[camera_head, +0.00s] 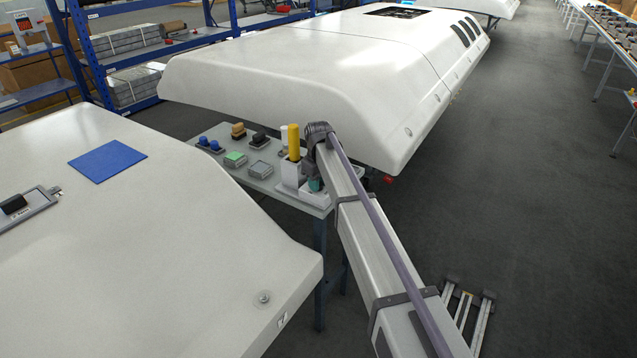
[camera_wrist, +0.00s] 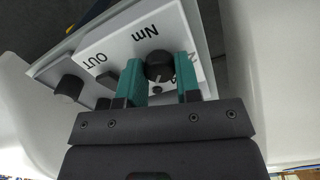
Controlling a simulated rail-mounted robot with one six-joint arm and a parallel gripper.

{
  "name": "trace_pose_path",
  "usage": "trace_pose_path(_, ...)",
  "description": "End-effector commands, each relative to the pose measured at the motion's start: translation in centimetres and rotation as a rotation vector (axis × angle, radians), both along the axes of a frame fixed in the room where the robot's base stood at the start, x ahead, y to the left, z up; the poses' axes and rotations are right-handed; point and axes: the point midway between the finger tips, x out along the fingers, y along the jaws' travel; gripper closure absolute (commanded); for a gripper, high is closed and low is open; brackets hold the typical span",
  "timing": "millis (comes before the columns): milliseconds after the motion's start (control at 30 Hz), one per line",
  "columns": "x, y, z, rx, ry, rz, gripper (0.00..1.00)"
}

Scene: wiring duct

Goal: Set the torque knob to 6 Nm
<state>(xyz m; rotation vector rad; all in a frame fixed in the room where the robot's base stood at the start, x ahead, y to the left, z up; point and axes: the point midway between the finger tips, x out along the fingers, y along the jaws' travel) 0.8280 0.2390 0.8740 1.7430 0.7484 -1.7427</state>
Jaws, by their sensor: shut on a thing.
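The torque knob (camera_wrist: 158,66) is a dark round knob on a white panel (camera_wrist: 120,45) marked "Nm" and "OUT" in the wrist view. My gripper (camera_wrist: 161,78) has its two teal fingers on either side of the knob and is shut on it. The fingers cover part of the scale. Only parts of numerals show beside the knob, and I cannot tell its setting. In the head view my gripper (camera_head: 315,184) is small at the end of my arm, over a white unit (camera_head: 318,198) on the grey table; the knob is hidden there.
A second dark knob (camera_wrist: 68,88) stands on the grey plate by "OUT". Large white shells stand on both sides, close to the table.

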Motion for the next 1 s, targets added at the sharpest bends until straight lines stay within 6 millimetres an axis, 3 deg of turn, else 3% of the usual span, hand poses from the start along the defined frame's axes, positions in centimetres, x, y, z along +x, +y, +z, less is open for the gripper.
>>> trace_pose_path(500, -0.01, -0.04, -0.01, 0.0, 0.0, -0.4, 0.93)
trace_pose_path(1000, -0.01, -0.04, -0.02, 0.0, 0.0, -0.504, 0.93)
